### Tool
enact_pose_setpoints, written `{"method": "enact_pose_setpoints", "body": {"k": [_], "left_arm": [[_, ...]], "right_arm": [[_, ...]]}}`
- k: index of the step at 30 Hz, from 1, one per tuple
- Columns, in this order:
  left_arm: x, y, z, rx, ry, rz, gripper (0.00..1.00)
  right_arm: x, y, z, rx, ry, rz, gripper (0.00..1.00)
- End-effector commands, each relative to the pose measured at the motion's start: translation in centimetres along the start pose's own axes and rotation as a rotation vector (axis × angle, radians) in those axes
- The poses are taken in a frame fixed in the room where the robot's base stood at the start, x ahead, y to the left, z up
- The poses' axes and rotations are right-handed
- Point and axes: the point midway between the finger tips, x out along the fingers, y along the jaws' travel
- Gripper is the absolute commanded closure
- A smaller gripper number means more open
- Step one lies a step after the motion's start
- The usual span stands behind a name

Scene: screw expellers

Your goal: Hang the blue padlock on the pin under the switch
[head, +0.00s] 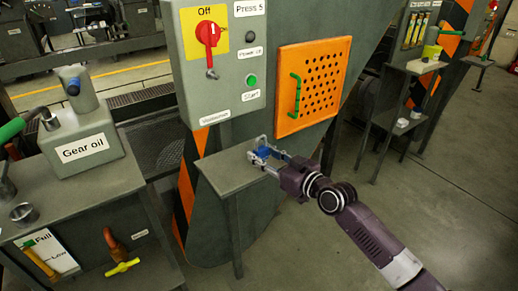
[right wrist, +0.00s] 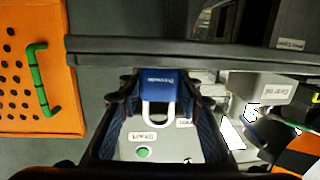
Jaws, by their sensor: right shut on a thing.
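The blue padlock (head: 264,153) is between the fingers of my right gripper (head: 262,150), low over or at the small grey shelf below the switch panel. In the right wrist view my right gripper (right wrist: 157,88) is shut on the padlock's blue body (right wrist: 157,82), with the pale shackle (right wrist: 158,115) showing. I cannot tell whether the padlock touches the shelf. The red switch (head: 208,34) is on a yellow plate marked Off. The pin (head: 212,74) under it is bare, above and left of my gripper. My left gripper is not in view.
The small grey shelf (head: 222,170) stands below the panel (head: 190,85). An orange perforated door (head: 318,85) with a green handle is right of the panel. A Gear oil can (head: 85,145) stands on a bench at left. The air before the panel is clear.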

Motion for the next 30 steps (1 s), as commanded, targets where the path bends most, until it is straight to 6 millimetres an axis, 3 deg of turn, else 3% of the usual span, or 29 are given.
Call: {"method": "enact_pose_setpoints", "body": {"k": [16, 30], "left_arm": [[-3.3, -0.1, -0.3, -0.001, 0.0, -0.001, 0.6], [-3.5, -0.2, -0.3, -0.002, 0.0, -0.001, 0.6]], "right_arm": [[-2.1, -0.1, -2.9, 0.0, 0.0, 0.001, 0.89], [-2.4, -0.2, -3.1, 0.0, 0.001, 0.0, 0.89]]}}
